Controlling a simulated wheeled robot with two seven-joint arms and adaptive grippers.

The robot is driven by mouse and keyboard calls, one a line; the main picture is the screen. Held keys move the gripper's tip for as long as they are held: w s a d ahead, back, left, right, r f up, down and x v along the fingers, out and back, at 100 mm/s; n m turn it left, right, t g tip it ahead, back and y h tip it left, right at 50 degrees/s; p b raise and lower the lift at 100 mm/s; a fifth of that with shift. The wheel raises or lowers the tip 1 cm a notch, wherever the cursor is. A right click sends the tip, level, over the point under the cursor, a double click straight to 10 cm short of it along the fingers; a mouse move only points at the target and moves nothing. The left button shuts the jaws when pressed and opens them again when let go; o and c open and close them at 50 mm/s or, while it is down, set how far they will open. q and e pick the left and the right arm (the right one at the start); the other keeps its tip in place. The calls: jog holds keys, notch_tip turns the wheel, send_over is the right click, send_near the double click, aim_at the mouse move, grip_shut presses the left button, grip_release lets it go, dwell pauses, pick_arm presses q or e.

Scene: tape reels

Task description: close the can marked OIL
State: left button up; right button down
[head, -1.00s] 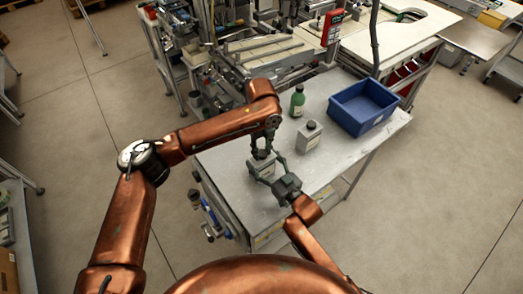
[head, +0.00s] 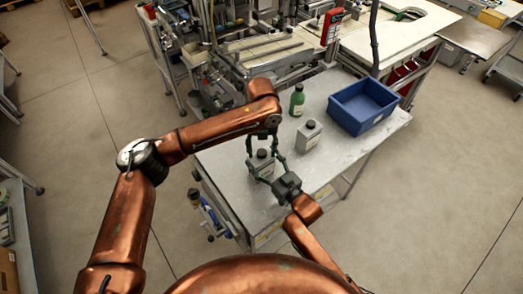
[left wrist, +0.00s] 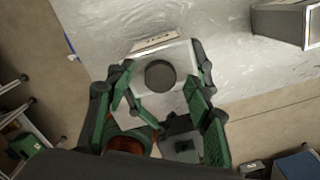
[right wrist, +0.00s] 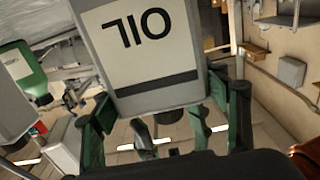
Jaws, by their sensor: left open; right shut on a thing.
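The grey can marked OIL (head: 262,166) stands upright on the metal table in the head view; its label (right wrist: 143,30) reads upside down in the right wrist view. A dark round cap (left wrist: 160,76) sits on top of it in the left wrist view; how tightly it sits cannot be told. My left gripper (head: 263,143) is open above the can, its fingers spread on both sides of the cap, apart from it.
A second grey can with a dark cap (head: 309,136) stands to the right, with a green bottle (head: 297,102) behind it. A blue crate (head: 345,121) sits at the table's right. The table's front right (head: 325,170) is clear.

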pick_arm(q)
notch_tip(320, 180, up, 12)
pick_arm(e)
jog(key=shift+f, duration=0.15)
dwell(0.3)
jog(key=shift+c, duration=1.7)
grip_release()
jog(key=v, duration=1.2)
